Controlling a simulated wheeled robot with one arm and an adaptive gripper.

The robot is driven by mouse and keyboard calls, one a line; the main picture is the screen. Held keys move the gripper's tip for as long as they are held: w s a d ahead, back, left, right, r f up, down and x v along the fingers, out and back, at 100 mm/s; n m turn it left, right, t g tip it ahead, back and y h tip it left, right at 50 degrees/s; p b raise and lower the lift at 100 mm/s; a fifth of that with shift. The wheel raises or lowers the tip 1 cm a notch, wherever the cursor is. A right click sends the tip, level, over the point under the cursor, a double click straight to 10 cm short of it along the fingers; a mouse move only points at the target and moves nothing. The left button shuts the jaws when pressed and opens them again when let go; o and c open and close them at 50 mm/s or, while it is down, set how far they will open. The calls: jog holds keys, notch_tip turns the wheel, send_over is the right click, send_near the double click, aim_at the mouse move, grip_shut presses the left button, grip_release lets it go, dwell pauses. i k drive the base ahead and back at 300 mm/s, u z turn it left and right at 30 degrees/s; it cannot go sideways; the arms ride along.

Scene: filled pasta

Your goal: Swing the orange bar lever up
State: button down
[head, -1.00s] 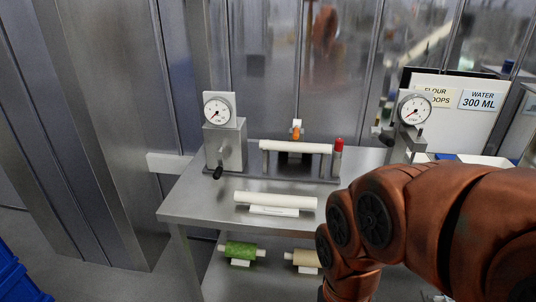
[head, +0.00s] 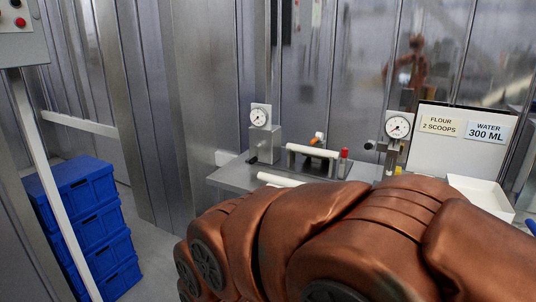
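A small orange piece with a white end (head: 317,138) shows behind the white roller of the bench device (head: 314,151). It is too small to tell whether this is the orange bar lever or how it is tilted. No other orange bar is clear. My copper-coloured arm fills the lower middle and right of the head view and covers the front of the steel bench (head: 232,177). My gripper is out of view, so its opening and anything in it are hidden.
Two dial gauges stand on the bench, one left (head: 259,117) and one right (head: 398,127). A red-capped piece (head: 344,154) is beside the roller. A white tray (head: 484,193) is at right. Blue crates (head: 85,215) are stacked at left, with a control box (head: 19,38) above.

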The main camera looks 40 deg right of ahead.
aim_at(319, 135)
jog(key=u, duration=0.1)
jog(key=i, duration=1.85)
jog(key=z, duration=0.8)
jog(key=i, duration=1)
jog(key=z, duration=1.45)
jog(key=i, duration=0.55)
jog(key=z, duration=0.5)
